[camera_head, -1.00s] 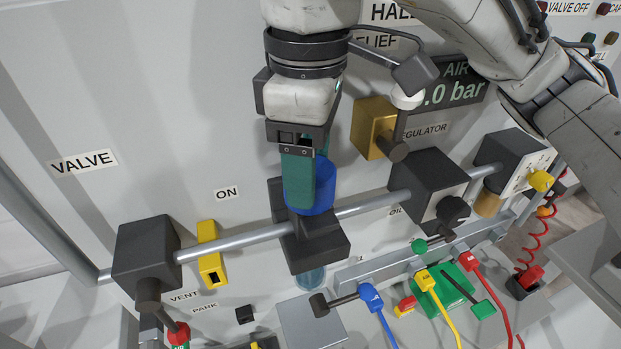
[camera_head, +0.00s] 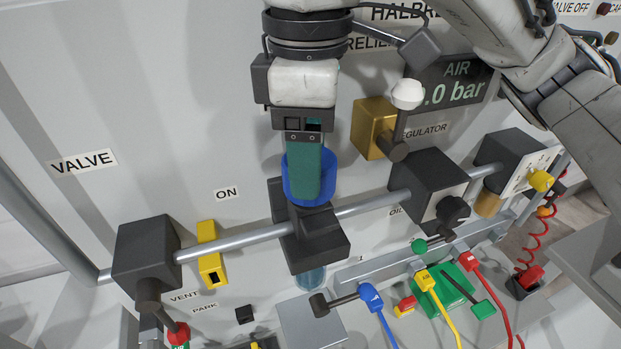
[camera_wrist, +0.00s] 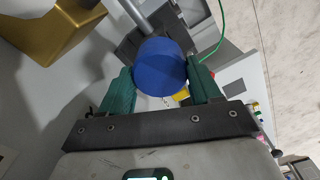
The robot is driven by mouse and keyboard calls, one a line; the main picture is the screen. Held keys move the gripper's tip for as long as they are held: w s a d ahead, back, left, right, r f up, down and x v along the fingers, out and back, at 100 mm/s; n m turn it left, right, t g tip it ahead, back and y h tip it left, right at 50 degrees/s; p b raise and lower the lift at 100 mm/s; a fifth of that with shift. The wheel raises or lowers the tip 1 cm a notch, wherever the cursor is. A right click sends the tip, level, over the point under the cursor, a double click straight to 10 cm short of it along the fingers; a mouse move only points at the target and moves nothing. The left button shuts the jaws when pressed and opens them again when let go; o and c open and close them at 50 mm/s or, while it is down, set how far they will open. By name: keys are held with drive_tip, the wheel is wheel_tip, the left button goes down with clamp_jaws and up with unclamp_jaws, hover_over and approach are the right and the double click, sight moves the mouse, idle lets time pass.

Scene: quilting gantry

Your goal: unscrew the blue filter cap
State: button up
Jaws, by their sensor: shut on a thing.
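The blue filter cap (camera_head: 330,176) sits at the top of the dark filter body (camera_head: 318,244) on the grey pipe, with a clear bowl (camera_head: 311,279) below. Whether the cap still touches the body is hard to tell. My gripper (camera_head: 304,190) comes from above, its green fingers on either side of the cap and shut on it. In the wrist view the round top of the cap (camera_wrist: 160,67) shows between the two fingers (camera_wrist: 162,85). The near finger hides part of the cap in the head view.
A brass relief block (camera_head: 372,127) with a white knob (camera_head: 407,94) stands close to the right of my gripper. A dark regulator block (camera_head: 428,180) is on the pipe to the right. A yellow valve handle (camera_head: 210,258) is to the left. Coloured hoses hang lower right.

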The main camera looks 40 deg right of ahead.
drive_tip(key=shift+r, duration=2.1)
drive_tip(key=shift+s, duration=0.1)
